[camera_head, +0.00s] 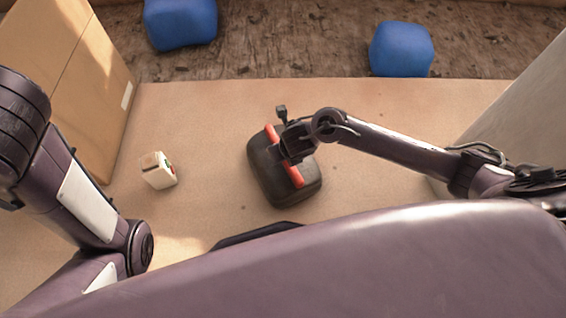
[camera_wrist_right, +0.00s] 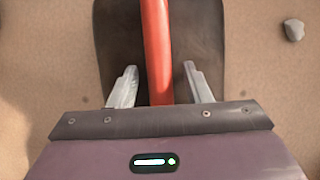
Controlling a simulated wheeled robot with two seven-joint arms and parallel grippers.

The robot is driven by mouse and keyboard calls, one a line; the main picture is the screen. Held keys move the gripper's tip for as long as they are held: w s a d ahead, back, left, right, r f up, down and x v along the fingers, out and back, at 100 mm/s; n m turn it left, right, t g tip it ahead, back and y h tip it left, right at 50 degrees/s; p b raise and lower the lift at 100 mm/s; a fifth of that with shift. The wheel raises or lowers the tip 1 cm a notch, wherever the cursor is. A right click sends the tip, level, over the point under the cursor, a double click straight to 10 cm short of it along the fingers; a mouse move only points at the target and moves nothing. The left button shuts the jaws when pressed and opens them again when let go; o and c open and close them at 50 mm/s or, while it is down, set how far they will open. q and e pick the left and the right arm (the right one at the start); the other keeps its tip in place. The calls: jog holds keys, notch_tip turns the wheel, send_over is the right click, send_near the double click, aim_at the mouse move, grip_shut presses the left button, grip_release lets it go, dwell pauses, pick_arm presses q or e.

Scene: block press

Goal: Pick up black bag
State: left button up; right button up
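The black bag (camera_head: 283,172) stands on the tan floor in the middle of the head view, with a red-orange handle (camera_head: 293,175) across its top. My right gripper (camera_head: 285,150) is over the bag, covering part of the handle. In the right wrist view, my right gripper (camera_wrist_right: 158,84) is open, its fingers apart on either side of the red handle (camera_wrist_right: 156,45), with a gap on each side. The dark top of the bag (camera_wrist_right: 200,30) lies below the fingers. Whether the fingertips reach down to handle height is hard to tell. My left gripper is not seen; only my left arm shows.
A small cream box (camera_head: 158,171) stands left of the bag. A large cardboard-coloured box (camera_head: 85,85) is at the left and a pale panel (camera_head: 510,110) at the right. Two blue blocks (camera_head: 181,22) (camera_head: 401,49) lie at the back. A small grey stone (camera_wrist_right: 293,29) lies beside the bag.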

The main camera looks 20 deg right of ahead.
grip_shut()
dwell(0.4)
